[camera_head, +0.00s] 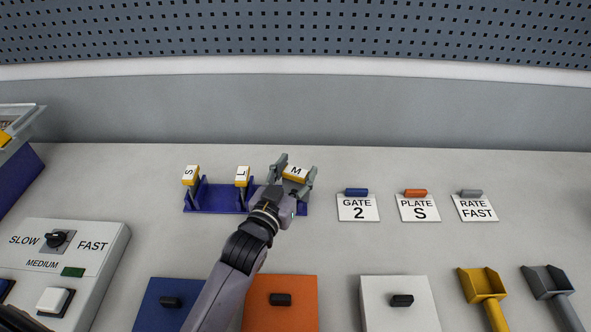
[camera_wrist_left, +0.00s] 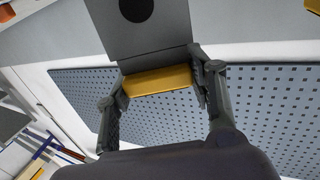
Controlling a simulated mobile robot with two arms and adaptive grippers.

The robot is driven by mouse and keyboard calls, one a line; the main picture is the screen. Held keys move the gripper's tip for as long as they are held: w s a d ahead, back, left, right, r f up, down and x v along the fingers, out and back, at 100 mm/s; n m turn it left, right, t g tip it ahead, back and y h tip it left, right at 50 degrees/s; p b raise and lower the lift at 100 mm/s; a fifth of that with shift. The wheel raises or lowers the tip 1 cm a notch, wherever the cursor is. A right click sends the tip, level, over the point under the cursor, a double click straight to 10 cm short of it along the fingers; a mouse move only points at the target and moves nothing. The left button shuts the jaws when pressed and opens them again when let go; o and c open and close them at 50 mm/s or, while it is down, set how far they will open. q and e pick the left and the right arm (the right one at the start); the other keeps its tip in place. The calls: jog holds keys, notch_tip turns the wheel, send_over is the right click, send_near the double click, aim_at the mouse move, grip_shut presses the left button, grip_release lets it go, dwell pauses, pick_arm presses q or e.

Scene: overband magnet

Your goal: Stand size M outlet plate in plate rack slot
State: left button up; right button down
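The size M outlet plate has a yellow top bar with a white M label (camera_head: 295,172). My left gripper (camera_head: 296,175) is shut on this bar, with a finger at each end. In the left wrist view, the yellow bar (camera_wrist_left: 157,80) sits between the fingers and the grey plate (camera_wrist_left: 150,40) with a dark round hole extends beyond it. The blue plate rack (camera_head: 220,199) lies below, and M is over its right end. My forearm and hand hide that part, so I cannot tell whether the plate touches the slot. My right gripper is not in view.
Plates S (camera_head: 191,174) and L (camera_head: 242,175) stand in the rack to the left. Cards reading GATE 2 (camera_head: 358,210), PLATE S (camera_head: 418,210) and RATE FAST (camera_head: 478,209) lie to the right. A control box (camera_head: 60,262) and colored panels (camera_head: 282,308) are nearer.

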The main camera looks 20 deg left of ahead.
pick_arm(q)
jog(key=o, duration=0.4)
jog(key=shift+r, duration=0.25)
jog(key=s, duration=0.4)
jog(key=s+a, duration=0.1)
jog(key=s, duration=0.3)
jog(key=s+b, duration=0.1)
jog(key=s, duration=0.3)
jog(key=shift+a+r, duration=0.2)
jog(key=shift+r, duration=0.15)
